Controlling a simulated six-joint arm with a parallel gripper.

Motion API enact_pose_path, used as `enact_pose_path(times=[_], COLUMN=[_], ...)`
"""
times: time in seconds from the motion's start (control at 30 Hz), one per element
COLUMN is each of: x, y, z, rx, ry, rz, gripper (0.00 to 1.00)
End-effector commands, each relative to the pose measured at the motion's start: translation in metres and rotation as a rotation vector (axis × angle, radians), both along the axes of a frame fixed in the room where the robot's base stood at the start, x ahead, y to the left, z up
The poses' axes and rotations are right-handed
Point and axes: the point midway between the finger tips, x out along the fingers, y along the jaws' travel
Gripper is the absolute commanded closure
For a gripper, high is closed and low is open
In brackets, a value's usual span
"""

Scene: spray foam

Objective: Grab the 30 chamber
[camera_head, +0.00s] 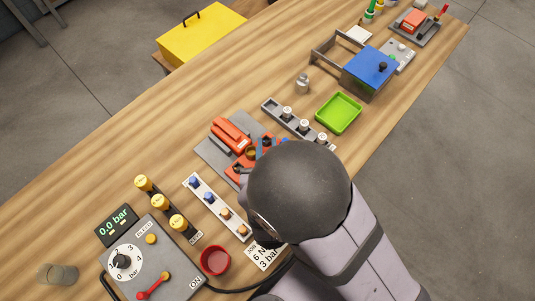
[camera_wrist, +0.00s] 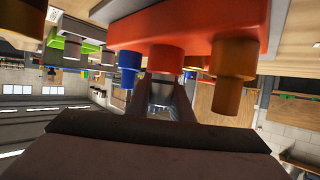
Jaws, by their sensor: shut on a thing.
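In the wrist view, the two fingers of my gripper (camera_wrist: 168,88) are shut on a red cylinder (camera_wrist: 165,58) that sticks out of a red-orange block (camera_wrist: 200,22). A blue cylinder (camera_wrist: 128,62) is left of it and a brown-orange cylinder (camera_wrist: 234,72) is right of it. No "30" mark can be read, so I cannot tell which piece is the 30 chamber. In the head view, my grey wrist hides my gripper. Red parts (camera_head: 231,135) lie on a grey plate (camera_head: 214,157) beside it.
A white strip (camera_head: 217,207) with blue and orange pieces lies left of my wrist. A green tray (camera_head: 338,113), a blue-topped box (camera_head: 372,66) and a rack (camera_head: 297,122) lie at upper right.

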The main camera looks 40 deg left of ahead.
Motion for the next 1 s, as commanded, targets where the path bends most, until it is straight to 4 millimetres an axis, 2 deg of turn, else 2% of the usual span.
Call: enact_pose_path(times=[0.27, 0.47, 0.67, 1.0], x=[0.0, 0.0, 0.0, 0.0], y=[0.001, 0.001, 0.001, 0.001], z=[0.005, 0.017, 0.036, 0.078], rx=[0.003, 0.004, 0.006, 0.006], ry=[0.0, -0.001, 0.0, 0.001], rz=[0.0, 0.0, -0.001, -0.001], gripper=[1.0, 1.0, 1.0, 1.0])
